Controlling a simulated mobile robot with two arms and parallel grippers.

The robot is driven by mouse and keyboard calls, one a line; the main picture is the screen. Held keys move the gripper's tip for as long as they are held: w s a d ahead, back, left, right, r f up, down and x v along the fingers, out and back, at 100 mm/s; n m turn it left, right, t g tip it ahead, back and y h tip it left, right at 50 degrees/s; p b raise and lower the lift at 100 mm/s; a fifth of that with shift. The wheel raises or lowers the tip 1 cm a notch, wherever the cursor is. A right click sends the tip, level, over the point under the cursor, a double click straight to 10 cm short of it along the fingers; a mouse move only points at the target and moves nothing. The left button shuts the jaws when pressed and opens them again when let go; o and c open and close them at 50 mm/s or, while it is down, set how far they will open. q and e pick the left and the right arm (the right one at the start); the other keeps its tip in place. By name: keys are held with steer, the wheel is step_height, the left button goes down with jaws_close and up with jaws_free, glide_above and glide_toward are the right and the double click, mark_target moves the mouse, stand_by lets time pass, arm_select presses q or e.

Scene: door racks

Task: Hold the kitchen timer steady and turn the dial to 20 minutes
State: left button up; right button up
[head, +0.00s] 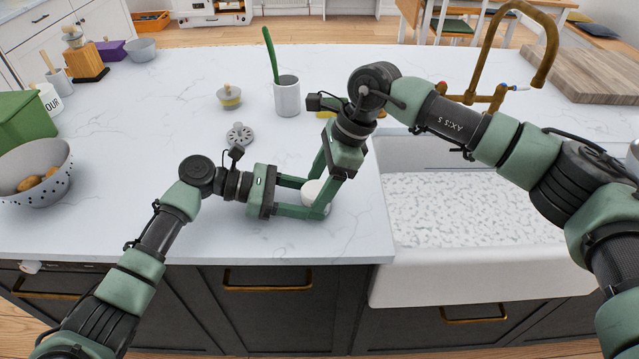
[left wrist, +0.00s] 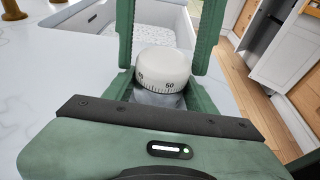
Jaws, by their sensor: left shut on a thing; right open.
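The kitchen timer (head: 313,191) stands upright on the counter near its front edge, left of the sink. In the left wrist view its white round dial (left wrist: 166,66) shows a 50 and tick marks; the number at its left is hard to read. My left gripper (head: 316,200) is shut on the timer's grey lower body (left wrist: 158,99) from the left. My right gripper (head: 322,187) reaches down from above, open, with one finger on each side of the dial. Whether those fingers touch the dial I cannot tell. The fingers hide part of the timer in the head view.
A white sink (head: 385,270) with a brass tap (head: 545,60) lies to the right. A grey slotted disc (head: 239,135), a small lidded jar (head: 229,97) and a grey cup (head: 287,97) stand behind. A colander (head: 50,190) is at the left. The front-left counter is clear.

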steer(key=c, duration=1.1)
steer(key=shift+m+t, duration=0.3)
steer(key=shift+m, duration=0.5)
steer(key=o, duration=1.1)
steer(key=v, duration=1.2)
steer(key=shift+o, duration=0.3)
